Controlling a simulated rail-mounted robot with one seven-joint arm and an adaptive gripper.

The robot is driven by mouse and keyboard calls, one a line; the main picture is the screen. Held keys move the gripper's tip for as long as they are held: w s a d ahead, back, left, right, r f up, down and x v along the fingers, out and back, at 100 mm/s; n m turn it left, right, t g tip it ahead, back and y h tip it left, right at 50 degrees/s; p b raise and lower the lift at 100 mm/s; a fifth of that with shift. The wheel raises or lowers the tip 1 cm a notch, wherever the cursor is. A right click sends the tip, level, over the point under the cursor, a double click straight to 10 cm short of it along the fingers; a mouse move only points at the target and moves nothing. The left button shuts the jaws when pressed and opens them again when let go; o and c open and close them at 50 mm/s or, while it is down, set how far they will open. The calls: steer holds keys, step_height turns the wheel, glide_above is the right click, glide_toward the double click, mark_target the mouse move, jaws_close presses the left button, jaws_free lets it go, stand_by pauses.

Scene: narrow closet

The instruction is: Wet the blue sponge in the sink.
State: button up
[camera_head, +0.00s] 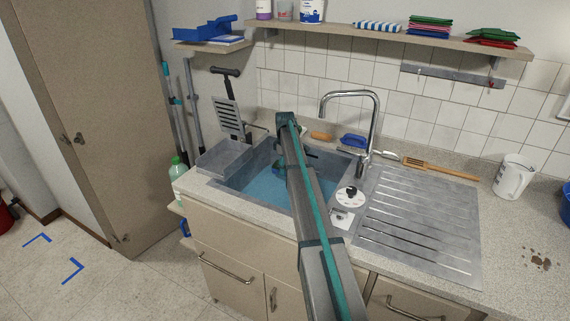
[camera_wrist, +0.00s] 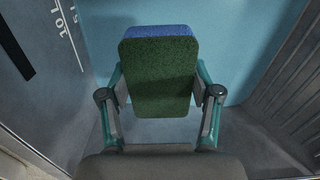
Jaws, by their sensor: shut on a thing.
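The blue sponge (camera_wrist: 157,78) shows in the wrist view as a block with a dark green face and a blue edge at the top. My gripper (camera_wrist: 159,92) is shut on it, one finger at each side. In the head view the sponge (camera_head: 277,168) is small and partly hidden by my arm, inside the sink basin (camera_head: 228,181). The basin holds blue water (camera_head: 259,187), which also shows behind the sponge in the wrist view (camera_wrist: 225,50). I cannot tell whether the sponge touches the water.
A tall curved faucet (camera_head: 375,125) stands at the basin's back right. A ribbed drainboard (camera_head: 418,220) lies to the right, with a wooden spatula (camera_head: 435,167) behind it and a white mug (camera_head: 513,177) beyond. A blue item (camera_head: 353,141) sits behind the basin. A shelf (camera_head: 390,36) runs above.

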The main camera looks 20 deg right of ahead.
steer(key=shift+f+b, duration=1.5)
steer(key=shift+f, duration=4.05)
steer(key=shift+r, duration=0.1)
step_height(320, 180, up, 22)
steer(key=p, duration=1)
steer(key=shift+r, duration=0.15)
step_height(320, 180, up, 5)
steer(key=p, duration=0.2)
glide_above(285, 192)
steer(key=shift+a, duration=0.1)
